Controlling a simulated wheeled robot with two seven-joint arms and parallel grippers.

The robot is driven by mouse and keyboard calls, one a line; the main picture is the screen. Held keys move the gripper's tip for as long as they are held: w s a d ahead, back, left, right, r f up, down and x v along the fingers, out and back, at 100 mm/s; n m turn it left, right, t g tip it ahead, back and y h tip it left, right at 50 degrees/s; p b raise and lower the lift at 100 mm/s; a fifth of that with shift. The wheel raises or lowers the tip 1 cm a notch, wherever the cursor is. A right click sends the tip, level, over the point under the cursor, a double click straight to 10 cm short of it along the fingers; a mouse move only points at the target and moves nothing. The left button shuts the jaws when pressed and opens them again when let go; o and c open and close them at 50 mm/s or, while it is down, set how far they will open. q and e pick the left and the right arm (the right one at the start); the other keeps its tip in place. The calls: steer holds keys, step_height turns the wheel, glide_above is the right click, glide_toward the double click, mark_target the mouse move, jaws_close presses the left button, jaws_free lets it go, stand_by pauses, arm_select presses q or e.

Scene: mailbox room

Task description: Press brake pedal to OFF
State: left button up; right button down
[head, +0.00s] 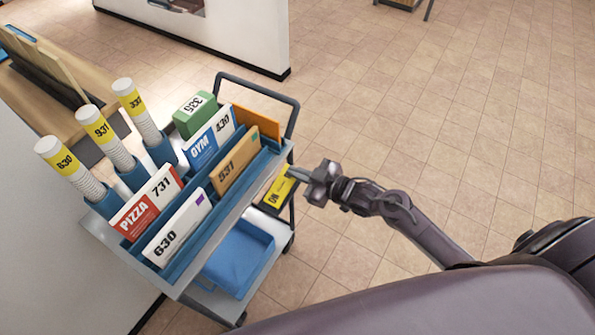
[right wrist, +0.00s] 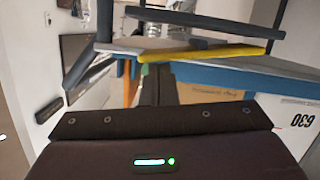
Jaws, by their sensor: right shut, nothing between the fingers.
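The yellow brake pedal (head: 278,190) is at the right end of the mail cart (head: 270,160), low beside its frame. Dark lettering that reads ON shows on its face. My right gripper (head: 312,181) is shut and empty, just right of the pedal in the head view. It overlaps or nearly meets the pedal's upper right end; I cannot tell whether they touch. In the right wrist view a yellow strip (right wrist: 222,52) crosses the upper middle, probably the pedal's edge. My left gripper is not in view.
The cart holds numbered parcels, envelopes and several white tubes (head: 100,130). A blue bin (head: 240,258) sits on its lower shelf. A dark push handle (head: 258,88) rises at its far right end. A wooden bench (head: 40,100) stands behind.

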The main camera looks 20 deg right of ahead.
steer(key=shift+w+d+m, duration=0.1)
steer(key=shift+d+m, duration=0.05)
steer(key=shift+m, duration=0.15)
steer(key=shift+w+d+f+m+p, duration=0.1)
steer(key=shift+w+f+m+p, duration=0.1)
steer(key=shift+m+p, duration=0.2)
steer(key=shift+w+d+f+m+g+y, duration=0.1)
steer(key=shift+d+f+m+g+y, duration=0.15)
steer(key=shift+f+m+g+y, duration=0.4)
steer(key=shift+w+f, duration=0.1)
steer(key=shift+f, duration=0.05)
